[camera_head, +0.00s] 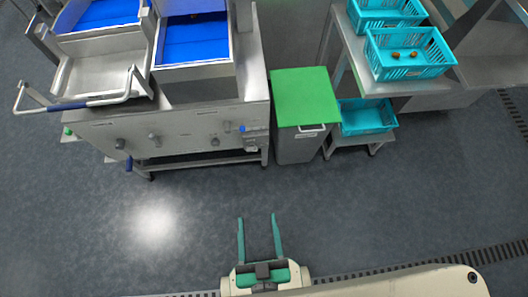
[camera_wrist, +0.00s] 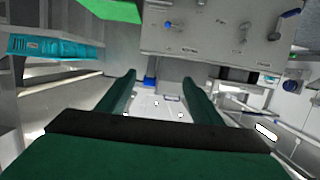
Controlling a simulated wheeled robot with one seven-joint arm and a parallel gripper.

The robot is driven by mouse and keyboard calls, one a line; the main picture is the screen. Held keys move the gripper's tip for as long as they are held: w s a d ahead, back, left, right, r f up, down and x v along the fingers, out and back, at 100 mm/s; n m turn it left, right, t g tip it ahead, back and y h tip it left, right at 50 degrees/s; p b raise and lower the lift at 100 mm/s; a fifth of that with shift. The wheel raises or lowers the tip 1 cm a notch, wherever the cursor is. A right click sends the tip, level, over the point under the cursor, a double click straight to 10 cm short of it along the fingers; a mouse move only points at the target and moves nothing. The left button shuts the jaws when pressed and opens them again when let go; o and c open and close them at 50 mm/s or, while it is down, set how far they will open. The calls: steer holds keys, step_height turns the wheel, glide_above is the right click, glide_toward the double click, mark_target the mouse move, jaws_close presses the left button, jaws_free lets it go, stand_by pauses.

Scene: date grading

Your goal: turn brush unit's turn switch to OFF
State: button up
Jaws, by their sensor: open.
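The steel machine, likely the brush unit (camera_head: 185,118), stands at upper left in the head view. Its front panel carries several dark knobs, such as a left knob (camera_head: 120,143), a middle knob (camera_head: 153,137) and a right knob (camera_head: 215,141). In the wrist view the panel (camera_wrist: 205,35) shows at the top with a knob (camera_wrist: 243,30). Which knob is the turn switch, and its setting, I cannot tell. My gripper (camera_head: 257,217) is open and empty over the floor, apart from the panel; its fingers also show in the wrist view (camera_wrist: 158,78).
A bin with a green lid (camera_head: 300,95) stands right of the machine. A steel rack holds turquoise crates (camera_head: 375,62), one with several dates. A tray with a tubular handle (camera_head: 75,103) juts out at left. The floor (camera_head: 170,195) before the machine is clear.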

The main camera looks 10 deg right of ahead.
steer(key=w+f, duration=0.5)
steer(key=f, duration=0.4)
steer(key=w+f, duration=0.5)
steer(key=f, duration=0.5)
steer(key=g, duration=0.2)
glide_toward(252, 149)
steer(key=shift+x, duration=3.7)
steer(key=shift+f, duration=0.1)
steer(key=shift+c, duration=0.3)
steer(key=c, duration=1)
